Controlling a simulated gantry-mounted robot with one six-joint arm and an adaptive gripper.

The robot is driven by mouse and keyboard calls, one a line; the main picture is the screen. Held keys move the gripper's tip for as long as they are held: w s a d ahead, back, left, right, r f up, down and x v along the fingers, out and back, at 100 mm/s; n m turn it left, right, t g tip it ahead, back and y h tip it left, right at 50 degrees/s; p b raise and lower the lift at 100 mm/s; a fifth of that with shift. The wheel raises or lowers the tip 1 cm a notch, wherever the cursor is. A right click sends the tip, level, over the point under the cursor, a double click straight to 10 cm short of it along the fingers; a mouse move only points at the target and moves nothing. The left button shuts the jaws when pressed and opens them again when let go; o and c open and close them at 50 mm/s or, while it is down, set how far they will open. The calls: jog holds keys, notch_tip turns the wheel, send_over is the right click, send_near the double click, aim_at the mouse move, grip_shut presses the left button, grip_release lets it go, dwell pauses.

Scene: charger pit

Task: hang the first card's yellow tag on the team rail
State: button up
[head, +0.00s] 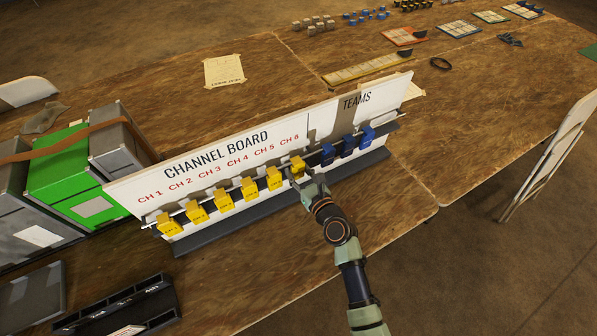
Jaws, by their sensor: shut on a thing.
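The channel board (230,160) stands upright on the wooden table, with CH 1 to CH 6 on its left part and TEAMS (357,101) on its right part. Several yellow tags hang in a row on the rail under the channel names, such as one under CH 1 (169,226). Blue tags (347,146) hang under TEAMS at the right. My gripper (297,175) is at the right end of the yellow row, below CH 6, shut on a yellow tag (297,163). The gripper partly hides this tag, and I cannot tell whether it still touches the rail. Writing on the tags is too small to read.
Grey and green cases (72,178) stand close at the board's left end. A dark tray (122,308) lies front left. A paper sheet (224,71) and a yellow-edged card strip (367,70) lie behind the board. A folding chair (550,155) stands at the right. The table's right front is clear.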

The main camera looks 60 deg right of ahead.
jog(key=shift+r+p, duration=0.95)
jog(key=shift+p, duration=0.1)
jog(key=f+v, duration=0.1)
jog(key=v, duration=0.9)
jog(key=shift+p, duration=0.45)
jog(key=shift+s+f, duration=0.1)
jog(key=shift+f, duration=0.05)
